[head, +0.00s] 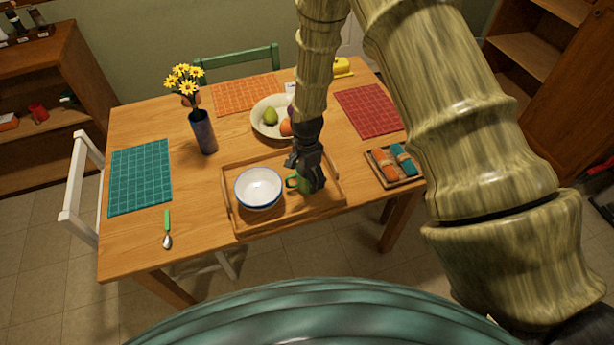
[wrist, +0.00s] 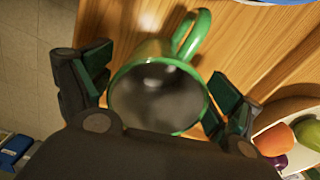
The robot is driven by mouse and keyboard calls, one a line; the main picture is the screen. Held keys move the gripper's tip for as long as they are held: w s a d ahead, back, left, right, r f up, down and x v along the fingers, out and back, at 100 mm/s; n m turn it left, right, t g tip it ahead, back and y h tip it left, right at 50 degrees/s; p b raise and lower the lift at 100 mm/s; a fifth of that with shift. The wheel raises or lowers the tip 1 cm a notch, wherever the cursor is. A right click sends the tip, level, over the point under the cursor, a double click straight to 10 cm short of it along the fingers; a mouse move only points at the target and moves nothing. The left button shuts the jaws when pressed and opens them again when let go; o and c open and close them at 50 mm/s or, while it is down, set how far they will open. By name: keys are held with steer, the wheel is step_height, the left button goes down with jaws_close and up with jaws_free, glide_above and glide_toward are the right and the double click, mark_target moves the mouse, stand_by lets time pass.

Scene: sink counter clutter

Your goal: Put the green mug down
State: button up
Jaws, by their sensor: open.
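The green mug (head: 296,183) is on the wooden tray (head: 291,214), beside the white bowl with a blue rim (head: 258,189), and is partly hidden by my gripper (head: 310,178) in the head view. In the wrist view the mug (wrist: 158,97) looks upright, with its grey inside showing and its handle pointing up and right. My gripper (wrist: 160,88) is open there, with one finger on each side of the mug. A gap shows at the left finger; the right finger is close to the wall, and I cannot tell whether it touches.
A fruit bowl (head: 258,124) stands behind the tray. A vase of yellow flowers (head: 203,134) is at the back left. A small tray with rolled napkins (head: 393,163) lies to the right. A spoon (head: 167,232) lies front left. Bare table shows left of the tray.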

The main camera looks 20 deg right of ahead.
step_height(320, 180, up, 11)
steer(key=b, duration=0.3)
steer(key=shift+r+b, duration=0.15)
steer(key=shift+b, duration=0.15)
